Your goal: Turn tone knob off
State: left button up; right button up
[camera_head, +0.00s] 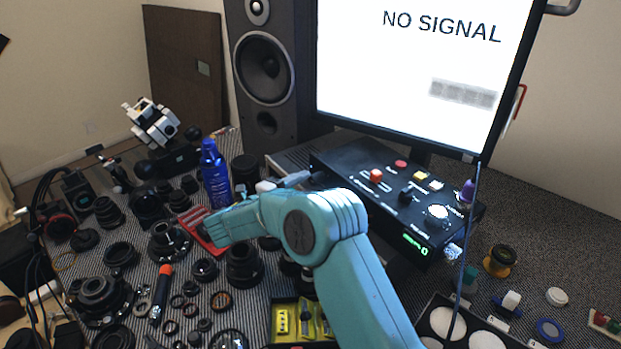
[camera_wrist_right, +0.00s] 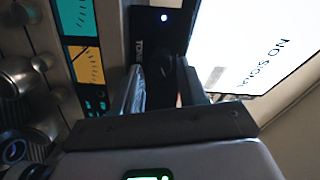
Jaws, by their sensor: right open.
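The black control box (camera_head: 365,178) stands below the monitor, with colored buttons, knobs and a green display. In the right wrist view, a dark panel (camera_wrist_right: 178,22) carries a partly hidden label that seems to read TONE, beside a small light. A dark shape, possibly the tone knob, shows in shadow between the fingers; I cannot tell whether they touch it. My right gripper (camera_wrist_right: 165,90) is open, pointing at that panel. In the head view my right gripper (camera_head: 290,181) is small, at the left end of the box. My left gripper is not in view.
The lit monitor (camera_head: 415,60) rises right behind the box, and a speaker (camera_head: 264,75) stands behind left. A blue bottle (camera_head: 215,172) and a red tray (camera_head: 206,232) are close to my right forearm. Many lens parts crowd the table's left side.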

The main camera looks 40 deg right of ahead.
aim_at(311, 181)
jog(key=shift+d, duration=1.75)
jog(key=shift+f, duration=0.1)
jog(key=c, duration=0.8)
jog(key=shift+o, duration=0.2)
